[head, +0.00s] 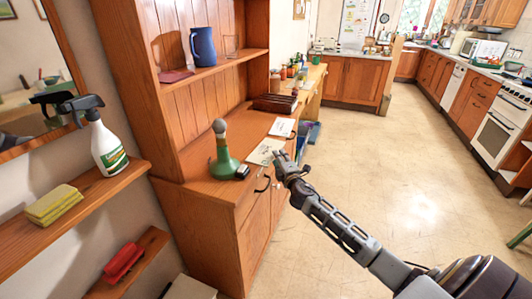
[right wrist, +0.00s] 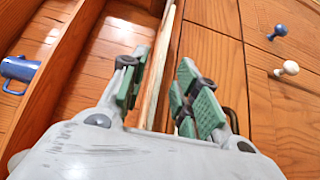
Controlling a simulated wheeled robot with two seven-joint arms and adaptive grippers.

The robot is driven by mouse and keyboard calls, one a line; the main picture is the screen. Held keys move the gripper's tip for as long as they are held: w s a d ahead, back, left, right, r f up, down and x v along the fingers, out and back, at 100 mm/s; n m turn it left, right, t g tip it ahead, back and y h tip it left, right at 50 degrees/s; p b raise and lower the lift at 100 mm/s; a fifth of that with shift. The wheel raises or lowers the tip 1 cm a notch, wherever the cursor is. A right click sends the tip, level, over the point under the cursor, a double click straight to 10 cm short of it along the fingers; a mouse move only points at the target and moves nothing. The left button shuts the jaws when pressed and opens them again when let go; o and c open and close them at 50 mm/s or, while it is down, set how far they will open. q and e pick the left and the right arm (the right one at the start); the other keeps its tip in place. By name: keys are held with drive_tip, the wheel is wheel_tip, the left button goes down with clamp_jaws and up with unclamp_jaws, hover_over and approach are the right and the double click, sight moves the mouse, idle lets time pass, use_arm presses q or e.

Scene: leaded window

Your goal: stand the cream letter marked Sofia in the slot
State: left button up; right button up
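A cream letter (head: 263,152) lies on the dresser's counter, near its front edge. A second pale letter or card (head: 282,127) lies farther back; I cannot read a name on either. My right gripper (head: 281,160) is at the front edge of the counter, beside the nearer letter. In the right wrist view its green-padded fingers (right wrist: 158,95) are apart, with a pale thin edge (right wrist: 165,55), seemingly the letter edge-on, between them. I see no clear grip on it. A dark brown rack (head: 274,103), which may hold the slot, stands farther back on the counter. My left gripper is out of view.
A green cone-shaped object with a grey knob (head: 223,165) and a small dark item (head: 242,172) stand left of the nearer letter. A blue jug (head: 203,46) is on the shelf above. A spray bottle (head: 106,145) stands on the left shelf. The floor at right is clear.

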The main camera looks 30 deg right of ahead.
sight(267, 151)
drive_tip(key=shift+x, duration=1.9)
clamp_jaws()
